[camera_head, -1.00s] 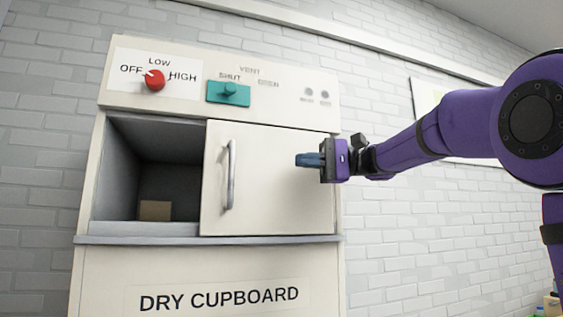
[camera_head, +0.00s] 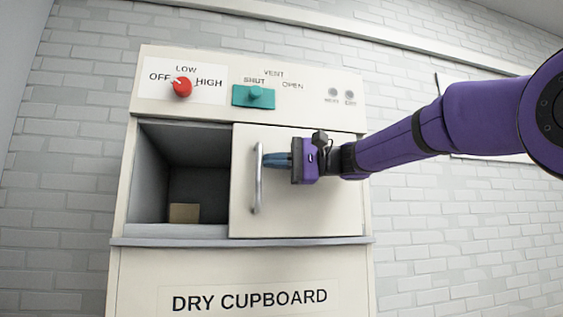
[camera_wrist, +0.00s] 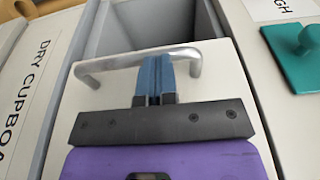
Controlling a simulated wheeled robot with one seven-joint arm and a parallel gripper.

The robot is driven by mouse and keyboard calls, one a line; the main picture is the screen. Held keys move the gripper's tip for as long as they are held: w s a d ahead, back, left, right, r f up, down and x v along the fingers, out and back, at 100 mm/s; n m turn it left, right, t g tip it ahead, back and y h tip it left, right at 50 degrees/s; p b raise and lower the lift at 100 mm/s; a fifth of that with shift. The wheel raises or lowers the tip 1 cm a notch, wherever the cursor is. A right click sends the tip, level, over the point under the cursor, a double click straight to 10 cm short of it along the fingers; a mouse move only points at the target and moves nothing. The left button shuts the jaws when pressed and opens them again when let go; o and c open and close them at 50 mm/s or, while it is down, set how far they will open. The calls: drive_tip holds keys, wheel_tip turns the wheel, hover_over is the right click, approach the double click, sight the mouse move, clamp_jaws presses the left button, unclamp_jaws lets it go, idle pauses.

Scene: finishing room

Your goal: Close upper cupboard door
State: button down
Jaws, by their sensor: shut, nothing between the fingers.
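The upper cupboard door (camera_head: 318,205) is a cream sliding panel with a vertical metal handle (camera_head: 258,185) near its left edge. It covers the right half of the upper opening; the dark left half (camera_head: 185,160) stands open. My gripper (camera_head: 266,160) is shut and empty, its blue fingertips at the right side of the handle's upper part. In the wrist view the fingers (camera_wrist: 154,62) reach the handle bar (camera_wrist: 110,64); I cannot tell whether they touch it. The wrist view also shows the door (camera_wrist: 225,70).
A small tan block (camera_head: 184,213) sits inside the open compartment. Above are a red knob (camera_head: 182,87) and a teal vent slider (camera_head: 254,96). A ledge (camera_head: 240,241) runs below the door, above the "DRY CUPBOARD" label (camera_head: 249,300).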

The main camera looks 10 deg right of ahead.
drive_tip(key=a, duration=2.4)
drive_tip(key=shift+s+r, duration=0.15)
